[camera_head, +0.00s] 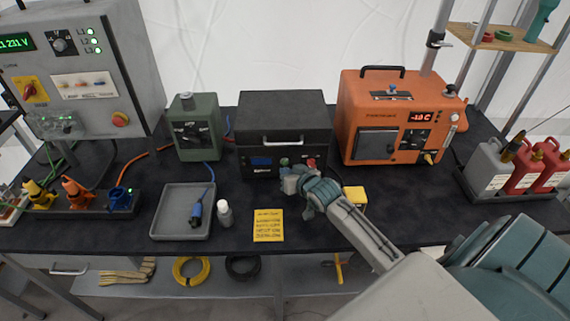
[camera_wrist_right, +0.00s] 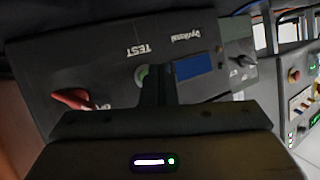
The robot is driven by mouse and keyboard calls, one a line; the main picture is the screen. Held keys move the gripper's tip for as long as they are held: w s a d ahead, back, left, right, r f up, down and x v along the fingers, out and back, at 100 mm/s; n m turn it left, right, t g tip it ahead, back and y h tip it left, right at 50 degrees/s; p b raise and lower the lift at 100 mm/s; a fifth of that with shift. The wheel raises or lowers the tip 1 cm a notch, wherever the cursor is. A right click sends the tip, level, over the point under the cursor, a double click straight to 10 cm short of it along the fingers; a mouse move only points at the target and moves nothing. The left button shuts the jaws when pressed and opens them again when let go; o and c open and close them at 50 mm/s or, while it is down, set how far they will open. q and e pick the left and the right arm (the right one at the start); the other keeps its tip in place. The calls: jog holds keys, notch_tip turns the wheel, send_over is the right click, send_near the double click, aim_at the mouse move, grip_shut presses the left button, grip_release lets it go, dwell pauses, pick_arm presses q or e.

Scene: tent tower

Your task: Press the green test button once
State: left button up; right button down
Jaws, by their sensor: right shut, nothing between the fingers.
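The black tester box (camera_head: 284,115) stands at the middle of the table with its front panel facing me. Its green test button (camera_head: 284,162) sits on that panel, left of a red control (camera_head: 311,163). My right gripper (camera_head: 288,174) is shut and empty, with its tips just in front of the green button. In the right wrist view the shut fingers (camera_wrist_right: 156,75) partly cover the green button (camera_wrist_right: 141,74), which lies by the "TEST" label. I cannot tell whether the tips touch it. My left gripper is not in view.
A blue display (camera_wrist_right: 195,67) and a red switch (camera_wrist_right: 73,97) are close to the fingers. A green box (camera_head: 196,135) and an orange unit (camera_head: 385,90) flank the tester.

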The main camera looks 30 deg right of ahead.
jog(key=shift+w, duration=0.1)
dwell(0.7)
jog(key=shift+w+d, duration=0.2)
jog(key=shift+w+d, duration=0.25)
jog(key=shift+w, duration=0.2)
dwell(0.7)
dwell(0.4)
jog(key=shift+s+a+p, duration=0.45)
jog(key=shift+s+p, duration=0.35)
